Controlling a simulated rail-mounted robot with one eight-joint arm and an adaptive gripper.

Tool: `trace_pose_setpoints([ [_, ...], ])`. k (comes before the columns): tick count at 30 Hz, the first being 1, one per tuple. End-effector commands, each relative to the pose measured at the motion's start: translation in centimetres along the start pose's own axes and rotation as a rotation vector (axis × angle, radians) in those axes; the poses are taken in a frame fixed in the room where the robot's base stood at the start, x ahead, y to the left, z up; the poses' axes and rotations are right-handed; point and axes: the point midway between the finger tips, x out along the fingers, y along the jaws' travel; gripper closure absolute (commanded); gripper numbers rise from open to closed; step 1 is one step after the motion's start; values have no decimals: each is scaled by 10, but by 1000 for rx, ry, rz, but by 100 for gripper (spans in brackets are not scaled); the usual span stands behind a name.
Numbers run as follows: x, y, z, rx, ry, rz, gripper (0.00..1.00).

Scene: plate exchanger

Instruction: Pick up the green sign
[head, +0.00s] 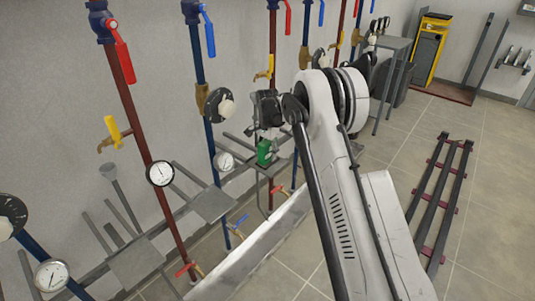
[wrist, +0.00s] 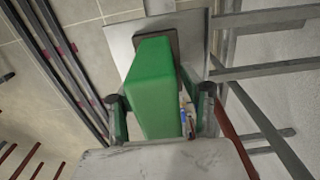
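The green sign (wrist: 155,85) is a solid green block in the middle of the wrist view, between the fingers of my gripper (wrist: 160,108). A gap shows between its right side and the right finger, so the fingers look open around it. The left finger is close to its left side; contact there is unclear. The sign's far end is by a small brown piece over a grey plate (wrist: 128,40). In the head view the sign (head: 264,152) shows small and green just below my gripper (head: 266,135), whose fingertips are hard to make out.
Pipes with red (head: 122,55) and blue (head: 209,35) valve handles line the wall, with pressure gauges (head: 160,173). Grey bracket plates (head: 207,204) stick out beside them. A dark rack (head: 440,195) lies on the right floor. A yellow cabinet (head: 430,48) stands at the back.

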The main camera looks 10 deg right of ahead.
Motion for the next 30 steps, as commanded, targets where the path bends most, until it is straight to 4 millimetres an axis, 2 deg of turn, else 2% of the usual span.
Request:
trace_pose_setpoints([
  [1, 0, 0, 0, 0, 0, 0, 67],
  [9, 0, 0, 0, 0, 0, 0, 100],
  [16, -1, 0, 0, 0, 0, 0, 100],
  [19, -8, 0, 0, 0, 0, 0, 100],
  [30, -73, 0, 0, 0, 0, 0, 100],
])
